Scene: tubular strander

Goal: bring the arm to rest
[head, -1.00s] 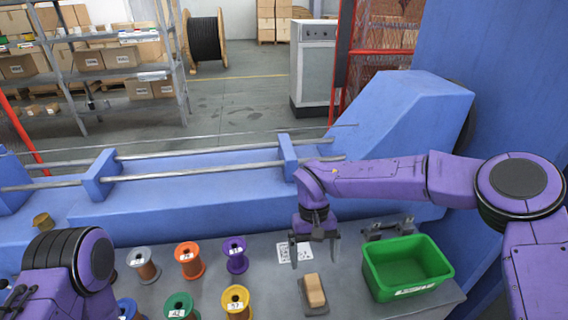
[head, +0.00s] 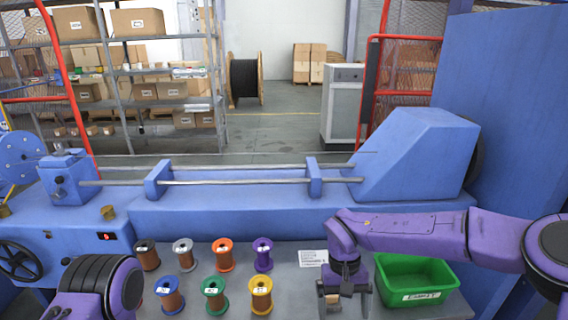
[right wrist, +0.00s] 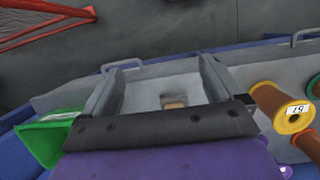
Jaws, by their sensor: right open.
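My right arm (head: 430,232) comes in from the right over the bench. Its right gripper (head: 345,298) points down over the bench, left of the green bin. It is open and empty, with its two fingers apart in the right wrist view (right wrist: 160,82). A tan block (head: 331,298) shows by the fingers in the head view, partly hidden. The block also shows small between the fingers in the right wrist view (right wrist: 174,102); I cannot tell how far below them it is. Part of my left arm (head: 98,288) shows at the lower left; its gripper is out of view.
A green bin (head: 445,298) stands right of the gripper, close to the arm. Several wire spools, such as a yellow one (head: 261,287) and a purple one (head: 262,246), stand on the left. A label card (head: 312,258) lies behind the gripper. The blue machine (head: 240,218) spans the back.

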